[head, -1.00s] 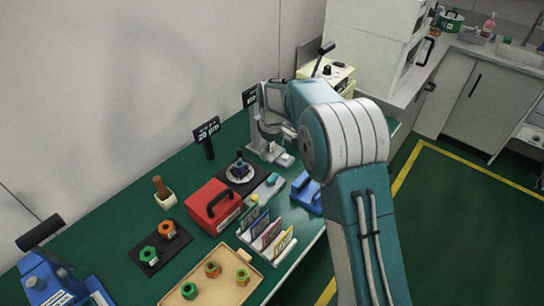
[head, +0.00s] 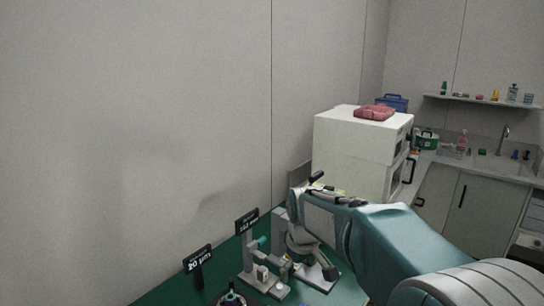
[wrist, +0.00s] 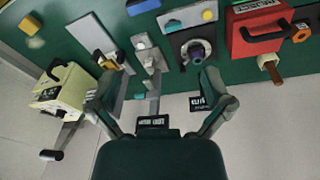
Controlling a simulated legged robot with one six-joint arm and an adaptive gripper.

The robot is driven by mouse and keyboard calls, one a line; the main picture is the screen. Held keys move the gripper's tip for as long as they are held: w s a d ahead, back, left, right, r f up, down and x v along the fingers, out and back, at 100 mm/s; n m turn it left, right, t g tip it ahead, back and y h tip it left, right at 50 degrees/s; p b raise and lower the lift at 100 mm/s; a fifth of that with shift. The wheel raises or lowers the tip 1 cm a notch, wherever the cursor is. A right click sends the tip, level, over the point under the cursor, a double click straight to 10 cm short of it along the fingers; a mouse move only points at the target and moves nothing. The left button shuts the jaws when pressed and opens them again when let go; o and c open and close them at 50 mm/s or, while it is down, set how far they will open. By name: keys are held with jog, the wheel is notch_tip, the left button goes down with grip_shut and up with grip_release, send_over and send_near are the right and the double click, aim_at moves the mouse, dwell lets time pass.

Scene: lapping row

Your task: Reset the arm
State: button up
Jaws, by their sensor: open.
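My arm (head: 400,240) reaches in from the lower right in the head view, over the far part of the green bench. My gripper (head: 308,246) hangs at its end, partly overlapping a grey bench fixture behind it. In the wrist view my gripper (wrist: 158,84) has its two fingers spread wide, with nothing held between them. The bench with its fixtures shows beyond the fingertips; contact with any of them cannot be made out.
A 20 µm sign (head: 198,262) and a grey stand (head: 256,268) are left of the gripper. A white cabinet (head: 350,155) stands behind. The wrist view shows a red case (wrist: 258,30), a round lapping station (wrist: 196,50) and a cream machine (wrist: 62,95).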

jog(key=s+d+r+m+t, duration=0.2)
jog(key=s+d+m, duration=0.1)
jog(key=s, duration=0.9)
jog(key=s+d+r+m+t, duration=0.1)
jog(key=s+d+m, duration=0.3)
jog(key=s, duration=0.9)
jog(key=shift+s+d+r+t, duration=0.2)
jog(key=shift+d+r+t, duration=0.25)
jog(key=shift+d, duration=0.7)
